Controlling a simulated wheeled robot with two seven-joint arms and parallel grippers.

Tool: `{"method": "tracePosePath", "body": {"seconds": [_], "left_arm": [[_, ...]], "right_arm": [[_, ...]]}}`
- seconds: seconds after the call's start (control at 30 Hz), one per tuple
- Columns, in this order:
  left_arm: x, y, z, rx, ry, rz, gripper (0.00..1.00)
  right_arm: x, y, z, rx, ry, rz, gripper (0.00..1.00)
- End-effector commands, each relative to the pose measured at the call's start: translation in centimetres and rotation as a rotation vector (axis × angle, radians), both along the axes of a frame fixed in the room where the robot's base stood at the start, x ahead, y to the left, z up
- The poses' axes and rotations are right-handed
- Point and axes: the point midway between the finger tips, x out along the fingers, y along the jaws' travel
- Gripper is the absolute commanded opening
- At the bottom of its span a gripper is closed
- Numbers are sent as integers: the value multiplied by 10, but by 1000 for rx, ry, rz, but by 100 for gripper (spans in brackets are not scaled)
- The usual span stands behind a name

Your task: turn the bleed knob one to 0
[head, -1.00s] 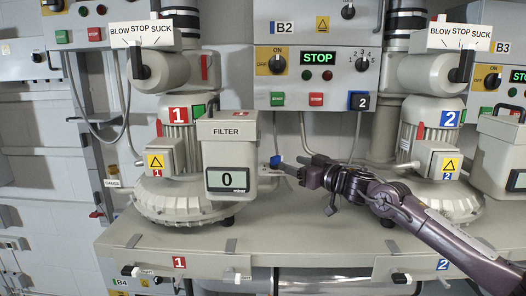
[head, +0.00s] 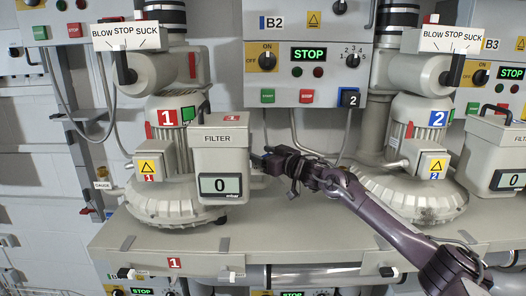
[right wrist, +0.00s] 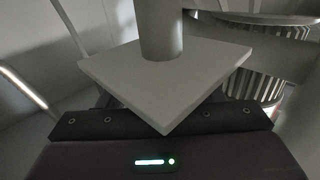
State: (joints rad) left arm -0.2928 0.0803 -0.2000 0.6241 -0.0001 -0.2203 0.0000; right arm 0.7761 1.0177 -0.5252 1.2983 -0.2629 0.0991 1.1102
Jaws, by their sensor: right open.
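The filter box of blower 1 (head: 220,150) stands left of centre in the head view, its display (head: 220,187) reading 0. My right gripper (head: 262,160) is open at the right side of this box. The bleed knob is not clearly visible now; the dark gripper covers the place where a blue knob showed. I cannot tell whether the jaws touch it. The right wrist view shows a pale square plate (right wrist: 165,85) with a cylinder, close in front of the gripper; the fingertips are hidden there. My left gripper is not in view.
Blower 1 (head: 165,203) is behind and left of the filter box; blower 2 (head: 420,205) stands to the right. The control panel B2 (head: 310,80) hangs above the gripper. The bench top (head: 300,222) is bare below my right arm.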

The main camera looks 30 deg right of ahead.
Motion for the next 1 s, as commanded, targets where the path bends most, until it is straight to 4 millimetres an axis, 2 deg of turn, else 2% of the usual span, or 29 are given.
{"method": "tracePosePath", "body": {"seconds": [0.17,0.5,0.67,1.0], "left_arm": [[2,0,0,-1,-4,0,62],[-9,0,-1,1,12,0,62],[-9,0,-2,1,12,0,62],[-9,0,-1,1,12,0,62]], "right_arm": [[0,0,0,0,-1,0,60],[0,0,0,0,-1,-1,16],[0,-1,0,-1,0,20,15],[1,4,2,-1,-1,286,15]]}}
